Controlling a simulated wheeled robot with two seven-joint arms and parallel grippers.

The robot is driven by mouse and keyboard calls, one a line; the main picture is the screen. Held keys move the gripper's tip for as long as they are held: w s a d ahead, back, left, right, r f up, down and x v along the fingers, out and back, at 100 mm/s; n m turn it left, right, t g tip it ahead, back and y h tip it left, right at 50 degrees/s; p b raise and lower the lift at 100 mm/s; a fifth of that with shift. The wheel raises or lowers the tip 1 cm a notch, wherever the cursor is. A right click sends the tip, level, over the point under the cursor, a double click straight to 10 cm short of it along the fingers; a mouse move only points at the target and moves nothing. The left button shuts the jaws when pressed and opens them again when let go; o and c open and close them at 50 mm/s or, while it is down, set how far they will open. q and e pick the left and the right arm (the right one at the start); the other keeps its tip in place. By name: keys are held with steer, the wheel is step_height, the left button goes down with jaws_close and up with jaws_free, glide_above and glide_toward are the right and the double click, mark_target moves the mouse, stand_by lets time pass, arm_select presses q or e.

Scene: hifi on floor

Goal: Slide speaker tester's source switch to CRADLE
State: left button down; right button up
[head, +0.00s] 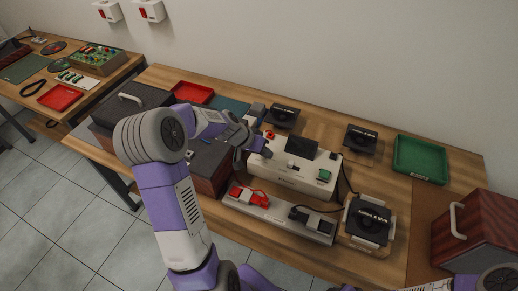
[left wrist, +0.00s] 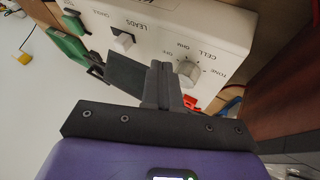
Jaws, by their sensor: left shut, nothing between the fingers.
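The speaker tester (head: 287,176) is a white box on the wooden bench in the head view. Its panel (left wrist: 215,30) shows upside down in the left wrist view. A small white source switch (left wrist: 123,42) sits beside the LEADS and CRADLE lettering; which end of its travel it is at is hard to tell. A round knob (left wrist: 188,72) sits by CELL, OHM, OFF and TONE. My left gripper (head: 258,147) is shut and empty at the tester's left end. In the left wrist view its dark fingers (left wrist: 160,75) overlap the panel beside the knob; contact is unclear. My right gripper is not in view.
A low white tray (head: 278,219) with red and black items lies in front of the tester. Black devices on wooden bases (head: 367,220) stand right and behind. A green tray (head: 420,158) and a reddish-brown cabinet (head: 475,230) are farther right.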

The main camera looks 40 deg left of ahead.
mark_target(291, 163)
arm_select(q)
steer(key=x, duration=0.3)
steer(key=shift+w+d, duration=0.1)
steer(key=shift+d, duration=0.3)
steer(key=shift+w+d+r, duration=0.1)
steer(key=shift+w+d, duration=0.1)
steer(key=shift+d, duration=0.9)
steer(key=shift+w+d, duration=0.1)
steer(key=shift+d, duration=0.35)
steer(key=shift+w+d+b, duration=0.15)
steer(key=shift+d+b, duration=0.1)
steer(key=shift+d, duration=0.5)
steer(key=shift+w+d+b, duration=0.2)
steer(key=shift+d+b, duration=0.05)
steer(key=shift+d, duration=0.5)
steer(key=shift+a, duration=0.15)
